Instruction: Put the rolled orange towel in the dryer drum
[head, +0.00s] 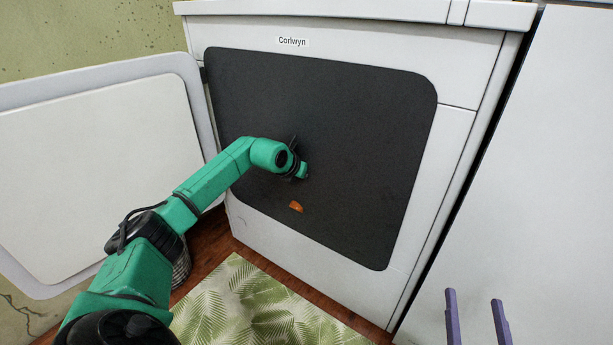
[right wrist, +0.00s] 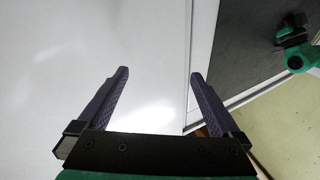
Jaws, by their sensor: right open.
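The rolled orange towel (head: 296,206) shows as a small orange patch inside the dark opening of the dryer (head: 318,150), low and near the middle. Its full shape cannot be told. My left arm reaches from the left into the opening, and its hand end (head: 302,171) is just above the towel, apart from it in the picture. Its fingers are hidden, so I cannot tell if they are open. My right gripper (head: 477,318) is open and empty at the lower right; its two purple fingers also show in the right wrist view (right wrist: 159,74).
The dryer door (head: 95,150) stands wide open on the left. A white appliance or cabinet panel (head: 530,170) stands to the right, behind my right gripper. A leaf-patterned mat (head: 250,305) lies on the wooden floor in front of the dryer.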

